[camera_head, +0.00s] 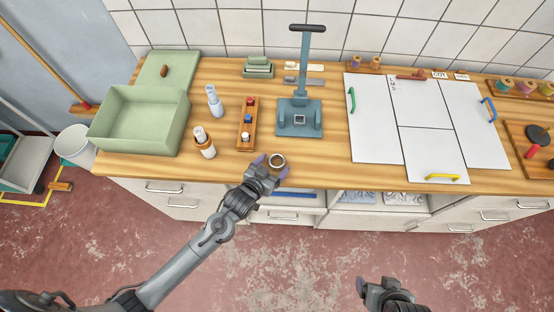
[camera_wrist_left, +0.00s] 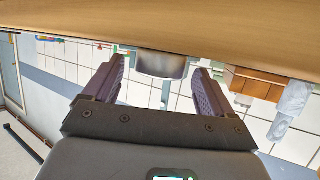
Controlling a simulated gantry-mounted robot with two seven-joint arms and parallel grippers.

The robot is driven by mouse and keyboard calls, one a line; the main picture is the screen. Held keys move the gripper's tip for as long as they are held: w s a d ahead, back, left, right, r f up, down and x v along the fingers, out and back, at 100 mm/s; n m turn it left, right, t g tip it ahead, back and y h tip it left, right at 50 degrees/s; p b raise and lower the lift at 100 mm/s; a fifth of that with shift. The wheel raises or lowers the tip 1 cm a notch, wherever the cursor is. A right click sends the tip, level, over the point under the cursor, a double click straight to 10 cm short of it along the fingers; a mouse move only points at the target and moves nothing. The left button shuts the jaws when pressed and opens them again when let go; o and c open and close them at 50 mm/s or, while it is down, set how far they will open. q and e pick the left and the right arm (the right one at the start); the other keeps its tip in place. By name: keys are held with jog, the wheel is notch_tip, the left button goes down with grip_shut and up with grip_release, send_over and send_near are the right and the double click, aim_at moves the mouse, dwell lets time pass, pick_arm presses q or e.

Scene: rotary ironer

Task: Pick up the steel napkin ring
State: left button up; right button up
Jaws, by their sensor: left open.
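The steel napkin ring (camera_head: 277,168) sits near the front edge of the wooden counter. In the left wrist view the ring (camera_wrist_left: 162,65) shows as a grey band between and just beyond my finger tips. My left gripper (camera_head: 272,166) is open, with its purple-grey fingers at either side of the ring's near part. I cannot tell whether the fingers touch it. My right gripper (camera_head: 374,287) is low at the bottom edge, away from the counter; its jaws are not clear.
A green bin (camera_head: 138,120) is at left. White panels (camera_head: 425,142) lie at right. Counter right of the ring is clear.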

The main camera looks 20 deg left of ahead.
pick_arm(q)
jog(key=shift+w+f, duration=0.15)
jog(key=shift+w, duration=0.15)
jog(key=c, duration=1.1)
